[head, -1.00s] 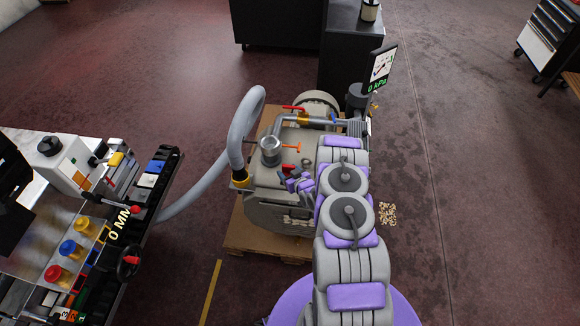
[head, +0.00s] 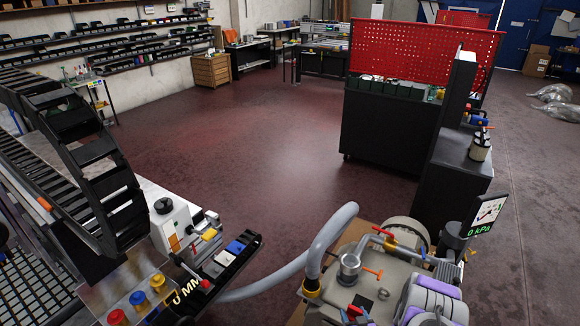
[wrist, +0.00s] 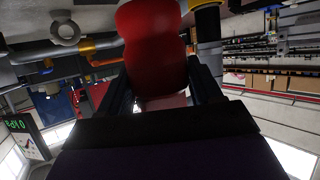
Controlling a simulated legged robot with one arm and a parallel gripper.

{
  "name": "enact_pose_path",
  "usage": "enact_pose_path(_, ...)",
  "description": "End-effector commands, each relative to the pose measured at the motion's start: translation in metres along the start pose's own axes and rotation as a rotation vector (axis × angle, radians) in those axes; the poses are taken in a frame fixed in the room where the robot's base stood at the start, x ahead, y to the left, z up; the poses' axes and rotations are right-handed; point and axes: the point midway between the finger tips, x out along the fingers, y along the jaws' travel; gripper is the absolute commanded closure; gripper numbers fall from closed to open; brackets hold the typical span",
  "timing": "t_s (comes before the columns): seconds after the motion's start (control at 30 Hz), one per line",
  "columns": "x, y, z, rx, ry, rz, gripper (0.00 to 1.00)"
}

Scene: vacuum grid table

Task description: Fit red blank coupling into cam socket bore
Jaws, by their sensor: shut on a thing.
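The red blank coupling (wrist: 155,50) stands between my gripper's dark fingers (wrist: 160,92) in the wrist view, and they are shut on it. In the head view, a small red piece of it (head: 355,310) shows at the bottom edge beside my purple arm, with most of the gripper cut off. A silver round fitting (head: 349,266) stands upright on the grey pump, just beyond the gripper. I cannot tell whether it is the cam socket, and no bore is clearly visible. The coupling's far end is hidden in the wrist view.
A grey hose (head: 330,235) arches up left of the silver fitting from a yellow collar (head: 311,290). An orange handle (head: 373,272) and a red-handled valve (head: 385,234) sit close by. A bench with coloured knobs (head: 138,298) is at left. Open floor lies behind.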

Motion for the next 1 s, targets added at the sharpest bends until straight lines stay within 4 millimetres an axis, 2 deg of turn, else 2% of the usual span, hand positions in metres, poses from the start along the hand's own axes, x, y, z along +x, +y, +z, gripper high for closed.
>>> enact_pose_path(0.03,0.005,0.004,-0.015,-0.002,0.007,0.003,0.77)
enact_pose_path(0.2,0.015,0.013,-0.061,0.005,0.008,0.019,0.77)
enact_pose_path(0.43,0.021,0.013,-0.123,0.018,0.005,0.042,0.77)
enact_pose_path(0.77,0.015,-0.005,-0.211,0.031,0.007,0.070,0.77)
enact_pose_path(1.0,0.001,-0.031,-0.269,0.036,0.006,0.078,0.77)
